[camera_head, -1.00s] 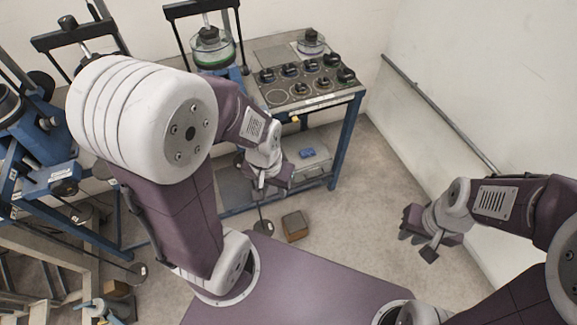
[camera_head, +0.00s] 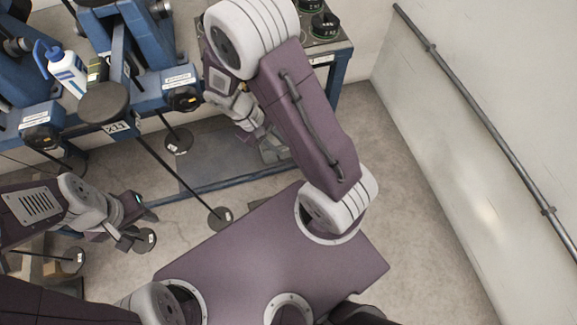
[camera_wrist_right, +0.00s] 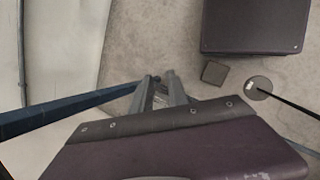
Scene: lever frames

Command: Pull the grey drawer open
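I cannot make out a grey drawer in any view. My right gripper (camera_head: 272,150) hangs low in front of the bench in the head view, beside its lower shelf. In the right wrist view its two fingers (camera_wrist_right: 164,76) stand a little apart with nothing between them, and the floor lies beyond. My left gripper (camera_head: 137,226) is at the lower left in the head view, near the bases of the thin stands. Its fingers look spread and hold nothing visible. My right arm hides part of the bench.
The blue-framed bench has a grey lower shelf (camera_head: 222,155). A stand with a dark round top (camera_head: 104,103) leans at the left, near a white-and-blue bottle (camera_head: 66,72). A small brown box (camera_wrist_right: 214,72) lies on the floor. Floor is clear toward the right wall (camera_head: 480,90).

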